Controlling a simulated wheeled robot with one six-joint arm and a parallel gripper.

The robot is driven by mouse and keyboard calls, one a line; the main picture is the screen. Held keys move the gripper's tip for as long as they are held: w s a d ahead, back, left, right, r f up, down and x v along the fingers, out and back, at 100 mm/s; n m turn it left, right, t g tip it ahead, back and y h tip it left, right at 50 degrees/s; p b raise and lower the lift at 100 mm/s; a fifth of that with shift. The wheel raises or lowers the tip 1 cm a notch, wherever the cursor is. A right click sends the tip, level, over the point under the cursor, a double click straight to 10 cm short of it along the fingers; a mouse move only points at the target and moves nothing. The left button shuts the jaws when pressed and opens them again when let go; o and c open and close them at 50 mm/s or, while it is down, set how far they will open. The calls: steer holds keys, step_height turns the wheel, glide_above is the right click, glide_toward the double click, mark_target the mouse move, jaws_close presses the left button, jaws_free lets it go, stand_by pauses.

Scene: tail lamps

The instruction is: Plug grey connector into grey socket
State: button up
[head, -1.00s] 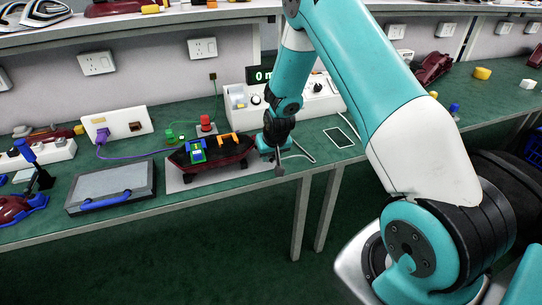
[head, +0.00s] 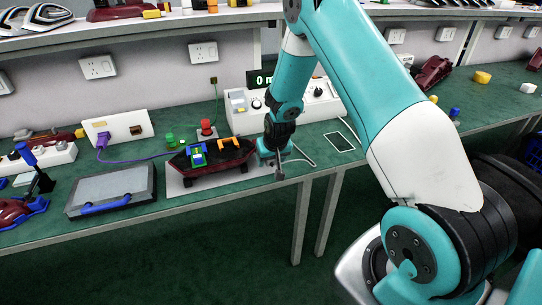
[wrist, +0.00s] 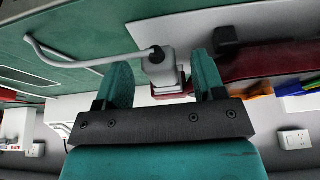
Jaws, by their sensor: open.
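The grey connector (wrist: 161,72) is a small block with a dark collar and a pale grey cable running left in the wrist view. My gripper (wrist: 161,60) is open, with one teal finger on each side of the connector and visible gaps between. In the head view my gripper (head: 273,157) is low at the right end of the dark red tail lamp (head: 215,159), by the bench's front edge. I cannot make out the grey socket for certain in either view.
A white control box (head: 240,121) stands behind. A grey case (head: 112,187) lies left.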

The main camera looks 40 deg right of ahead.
steer(key=v, duration=1.7)
steer(key=shift+r+b, duration=0.2)
steer(key=shift+b, duration=0.2)
